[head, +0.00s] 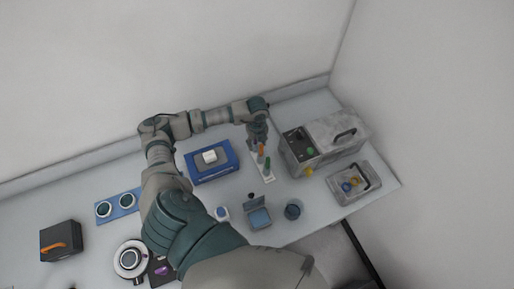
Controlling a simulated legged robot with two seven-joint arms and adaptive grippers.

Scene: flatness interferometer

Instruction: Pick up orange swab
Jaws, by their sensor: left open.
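The orange swab (261,152) is a small upright orange stick at the far side of a narrow white holder (268,179). A green swab (267,164) stands just in front of it in the same holder. My left gripper (260,142) points down directly above and around the top of the orange swab. Its jaws are open; at this size I cannot tell whether the fingers touch the swab. The gripper hides the upper end of the swab. My right gripper is out of view.
A grey instrument box (335,134) stands close to the right of the holder. A blue tray (213,175) with a white block lies to the left. A small open blue-lined box (258,216) and a dark cup (292,211) stand in front. A grey bin (345,194) is at right.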

